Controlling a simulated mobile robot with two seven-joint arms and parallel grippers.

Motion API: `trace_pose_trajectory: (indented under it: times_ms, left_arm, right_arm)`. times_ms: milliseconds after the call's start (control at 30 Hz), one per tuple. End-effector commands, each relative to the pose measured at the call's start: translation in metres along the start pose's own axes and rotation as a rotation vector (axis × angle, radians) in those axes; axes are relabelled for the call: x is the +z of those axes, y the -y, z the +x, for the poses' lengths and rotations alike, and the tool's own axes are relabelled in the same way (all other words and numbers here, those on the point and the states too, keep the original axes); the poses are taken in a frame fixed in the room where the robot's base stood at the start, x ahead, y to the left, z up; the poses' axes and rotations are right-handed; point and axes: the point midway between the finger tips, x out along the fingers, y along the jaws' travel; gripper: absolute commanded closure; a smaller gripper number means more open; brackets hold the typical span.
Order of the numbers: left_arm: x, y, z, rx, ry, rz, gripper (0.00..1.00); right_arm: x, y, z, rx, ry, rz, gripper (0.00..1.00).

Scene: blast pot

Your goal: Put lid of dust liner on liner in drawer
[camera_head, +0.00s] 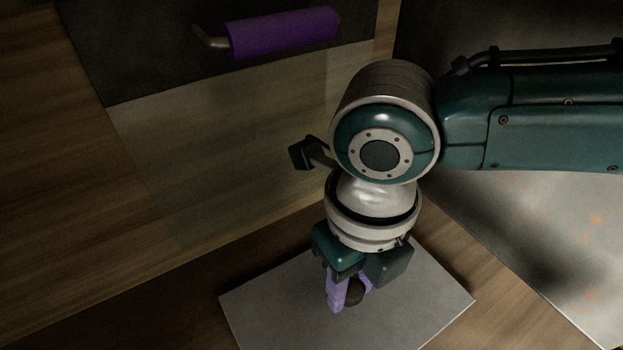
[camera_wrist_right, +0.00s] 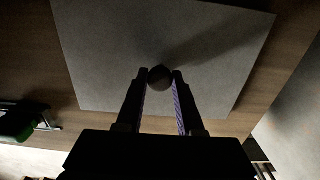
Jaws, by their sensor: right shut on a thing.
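The lid is a flat grey plate (camera_head: 278,308) with a dark round knob (camera_head: 355,291), low in the middle of the head view. In the right wrist view, the lid (camera_wrist_right: 110,50) fills much of the picture, and its knob (camera_wrist_right: 160,77) sits between the fingertips. My right gripper (camera_head: 349,298) has purple-lined fingers pointing down and is shut on the knob. The lid looks about level; I cannot tell whether it rests on something or hangs just above it. The liner is not seen; the lid may hide it. My left gripper does not show clearly.
A dark panel with a purple handle (camera_head: 284,32) stands at the back, with a paler, see-through-looking strip below it. Wood (camera_head: 60,220) lies to the left. A grey metal surface (camera_head: 560,240) lies to the right. A dark green and black thing (camera_wrist_right: 22,120) shows at the left wrist-view edge.

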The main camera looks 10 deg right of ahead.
Motion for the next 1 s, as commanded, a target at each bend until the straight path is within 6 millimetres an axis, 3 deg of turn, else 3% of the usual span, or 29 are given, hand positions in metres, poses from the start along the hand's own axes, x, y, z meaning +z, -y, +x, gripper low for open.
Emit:
trace_pose_trajectory:
  times_ms: [600, 1000]
  left_arm:
    - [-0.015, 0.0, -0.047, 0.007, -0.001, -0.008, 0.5]
    - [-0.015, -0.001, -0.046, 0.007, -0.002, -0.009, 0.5]
  right_arm:
    - [0.0, 0.0, -0.051, 0.0, 0.0, 0.0, 1.0]
    - [0.001, 0.001, -0.052, 0.0, 0.001, 0.027, 1.0]
